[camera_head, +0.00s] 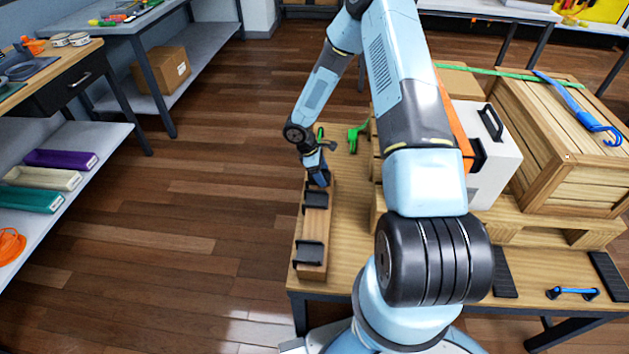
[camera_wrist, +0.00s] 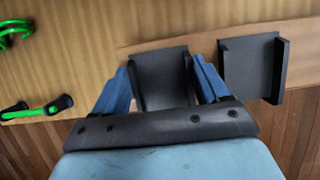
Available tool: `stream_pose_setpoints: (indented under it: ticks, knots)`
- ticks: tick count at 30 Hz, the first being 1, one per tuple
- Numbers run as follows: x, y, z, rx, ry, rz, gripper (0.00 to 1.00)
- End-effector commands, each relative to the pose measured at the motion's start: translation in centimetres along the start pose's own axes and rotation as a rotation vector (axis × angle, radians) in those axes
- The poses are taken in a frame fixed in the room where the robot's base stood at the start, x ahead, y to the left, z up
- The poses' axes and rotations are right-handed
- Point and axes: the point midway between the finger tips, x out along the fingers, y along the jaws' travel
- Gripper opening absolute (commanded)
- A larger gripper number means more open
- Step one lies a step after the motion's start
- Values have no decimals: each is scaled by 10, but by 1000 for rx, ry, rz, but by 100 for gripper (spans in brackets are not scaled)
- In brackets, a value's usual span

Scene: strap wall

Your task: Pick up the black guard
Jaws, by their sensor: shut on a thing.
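A black guard (camera_wrist: 163,88), a U-shaped channel piece, lies between the blue fingers of my gripper (camera_wrist: 161,70) in the wrist view. The fingers are shut on its two sides. It appears at the far end of a wooden block (camera_head: 317,228); I cannot tell whether it touches the block. In the head view my gripper (camera_head: 319,178) largely hides it. A second black guard (camera_wrist: 250,68) sits on the block beside the held one, and it also shows in the head view (camera_head: 316,198). A third black guard (camera_head: 309,253) sits at the near end.
A pallet with a wooden crate (camera_head: 562,150) and a white case (camera_head: 484,150) stand to the right. The floor to the left is clear.

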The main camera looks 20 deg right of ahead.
Motion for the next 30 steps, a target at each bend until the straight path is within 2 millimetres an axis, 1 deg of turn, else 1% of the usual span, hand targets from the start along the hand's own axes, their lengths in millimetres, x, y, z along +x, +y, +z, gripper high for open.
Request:
stream_pose_setpoints:
  ticks: [1, 6, 17, 22, 30]
  knots:
    - [0, 0, 0, 0, 0, 0, 60]
    - [0, 0, 0, 0, 0, 0, 44]
    - [-3, 0, 2, 0, 0, -1, 43]
    - [-28, 1, -12, -1, 1, 4, 43]
    - [-77, 1, -53, -1, 1, 3, 43]
